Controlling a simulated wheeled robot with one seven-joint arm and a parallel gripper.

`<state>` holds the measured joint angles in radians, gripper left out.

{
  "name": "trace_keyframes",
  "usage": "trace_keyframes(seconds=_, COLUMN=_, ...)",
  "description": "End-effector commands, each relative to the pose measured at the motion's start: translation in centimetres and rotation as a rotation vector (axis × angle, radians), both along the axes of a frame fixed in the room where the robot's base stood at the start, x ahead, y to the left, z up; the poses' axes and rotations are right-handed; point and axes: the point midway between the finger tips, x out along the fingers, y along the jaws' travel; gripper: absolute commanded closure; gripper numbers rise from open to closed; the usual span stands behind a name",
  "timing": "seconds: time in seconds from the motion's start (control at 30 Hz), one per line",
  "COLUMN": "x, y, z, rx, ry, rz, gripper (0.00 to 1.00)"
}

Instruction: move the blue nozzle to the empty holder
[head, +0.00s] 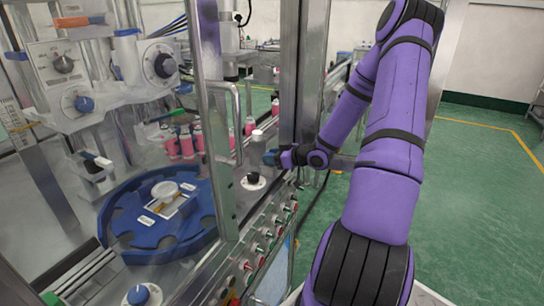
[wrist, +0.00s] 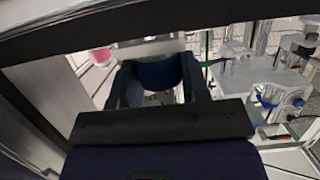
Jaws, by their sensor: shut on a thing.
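My gripper (wrist: 160,88) is in the wrist view, its two dark fingers on either side of a dark blue rounded piece, which I take to be the blue nozzle (wrist: 158,72). The gripper is shut on it. In the head view my gripper (head: 272,158) is small, at the end of the purple arm, inside the machine's frame beside a grey upright cylinder. Just below it is a round white fitting with a dark centre (head: 253,182); I cannot tell whether this is the empty holder. A similar white fitting with a blue top (head: 142,295) is at the bottom left.
A blue round turntable (head: 125,215) lies left of my gripper. A metal door frame with a handle (head: 226,190) stands between them. Several pink cans (head: 187,145) stand behind. A row of buttons (head: 268,232) runs along the machine's edge. Green floor is open on the right.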

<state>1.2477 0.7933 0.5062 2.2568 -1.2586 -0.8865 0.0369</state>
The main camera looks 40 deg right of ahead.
Motion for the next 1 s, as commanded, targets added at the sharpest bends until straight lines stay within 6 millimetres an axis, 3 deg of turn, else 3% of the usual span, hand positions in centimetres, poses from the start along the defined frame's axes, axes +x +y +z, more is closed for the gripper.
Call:
trace_keyframes(seconds=0.3, x=0.0, y=0.0, z=-0.1, rx=-0.001, ry=0.000, rz=0.000, gripper=0.86)
trace_keyframes(seconds=0.33, x=0.0, y=0.0, z=-0.1, rx=-0.001, ry=0.000, rz=0.000, gripper=0.56)
trace_keyframes(seconds=0.47, x=0.0, y=0.0, z=-0.1, rx=0.000, ry=0.000, rz=0.000, gripper=0.29)
trace_keyframes(seconds=0.77, x=-0.1, y=-0.1, z=-0.1, rx=-0.001, ry=0.001, rz=-0.001, gripper=0.29)
trace_keyframes(seconds=1.0, x=-2.8, y=-1.1, z=0.8, rx=-0.002, ry=0.000, rz=-0.004, gripper=0.29)
